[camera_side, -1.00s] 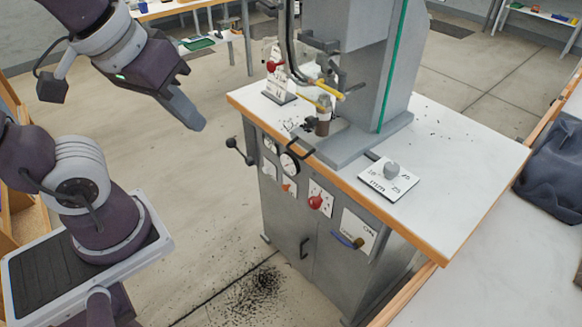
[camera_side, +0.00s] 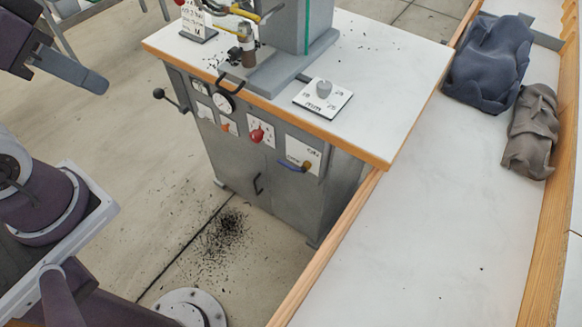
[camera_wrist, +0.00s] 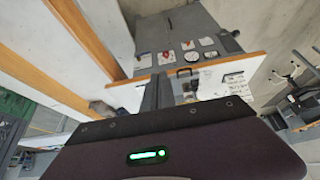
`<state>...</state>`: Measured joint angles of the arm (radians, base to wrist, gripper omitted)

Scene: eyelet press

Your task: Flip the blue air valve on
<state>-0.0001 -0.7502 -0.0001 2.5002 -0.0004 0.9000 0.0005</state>
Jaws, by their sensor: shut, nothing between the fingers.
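The lever lies nearly level, pointing left. In the wrist view the same plate (camera_wrist: 143,62) is small and the lever is hard to make out. My gripper (camera_side: 100,84) is shut and empty at the upper left, clear of the cabinet and well away from the valve.
A red knob (camera_side: 257,135), a gauge (camera_side: 223,102) and a black-knobbed lever (camera_side: 166,95) are on the cabinet front. A white bench (camera_side: 400,240) with dark cloths (camera_side: 490,62) runs along the right. Open floor lies between my arm and the cabinet.

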